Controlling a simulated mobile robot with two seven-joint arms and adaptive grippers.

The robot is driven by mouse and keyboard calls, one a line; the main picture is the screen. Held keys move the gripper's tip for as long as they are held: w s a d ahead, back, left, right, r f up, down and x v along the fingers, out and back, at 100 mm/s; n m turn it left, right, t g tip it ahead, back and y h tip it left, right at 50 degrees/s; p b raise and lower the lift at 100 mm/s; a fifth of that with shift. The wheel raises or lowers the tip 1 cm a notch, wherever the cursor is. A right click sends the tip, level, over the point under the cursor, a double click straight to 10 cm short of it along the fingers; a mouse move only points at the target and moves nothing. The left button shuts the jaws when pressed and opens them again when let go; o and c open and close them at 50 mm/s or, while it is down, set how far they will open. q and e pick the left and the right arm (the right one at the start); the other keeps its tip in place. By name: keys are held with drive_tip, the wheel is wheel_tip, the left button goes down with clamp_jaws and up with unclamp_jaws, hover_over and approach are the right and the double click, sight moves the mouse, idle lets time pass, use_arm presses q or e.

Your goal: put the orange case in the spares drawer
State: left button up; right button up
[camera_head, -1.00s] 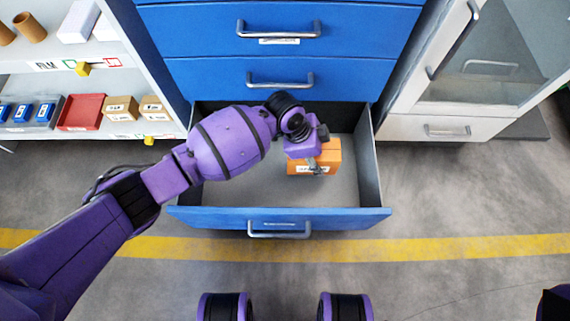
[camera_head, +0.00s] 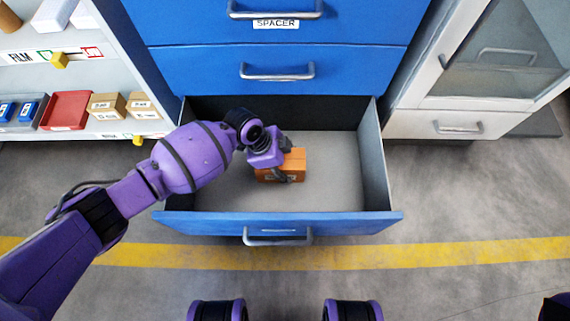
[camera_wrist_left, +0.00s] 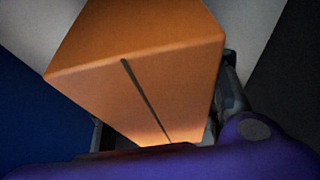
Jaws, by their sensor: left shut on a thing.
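The orange case (camera_head: 295,164) is inside the open bottom drawer (camera_head: 335,175) of the blue cabinet, left of the drawer's middle. My left gripper (camera_head: 281,172) is shut on the case from above and partly hides it. In the left wrist view the case (camera_wrist_left: 150,70) fills the middle, with a dark finger (camera_wrist_left: 230,95) at its right side. I cannot tell whether the case touches the drawer floor. The drawer's front label is too small to read. My right gripper is not in view.
Closed blue drawers (camera_head: 275,70) rise behind the open one, one labelled SPACER. A shelf (camera_head: 85,70) with boxes and a red tray (camera_head: 66,110) stands at the left. A grey cabinet (camera_head: 460,124) stands at the right. The drawer's right part is empty.

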use_arm(q)
drive_tip(key=shift+w+r, duration=0.1)
drive_tip(key=o, duration=1.7)
drive_tip(key=shift+f, duration=0.2)
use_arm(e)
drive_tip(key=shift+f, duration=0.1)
use_arm(q)
drive_tip(key=shift+o, duration=0.2)
drive_tip(key=p+v, duration=0.5)
drive_tip(key=v, duration=0.7)
drive_tip(key=shift+r+p, duration=0.15)
drive_tip(key=shift+p, duration=0.15)
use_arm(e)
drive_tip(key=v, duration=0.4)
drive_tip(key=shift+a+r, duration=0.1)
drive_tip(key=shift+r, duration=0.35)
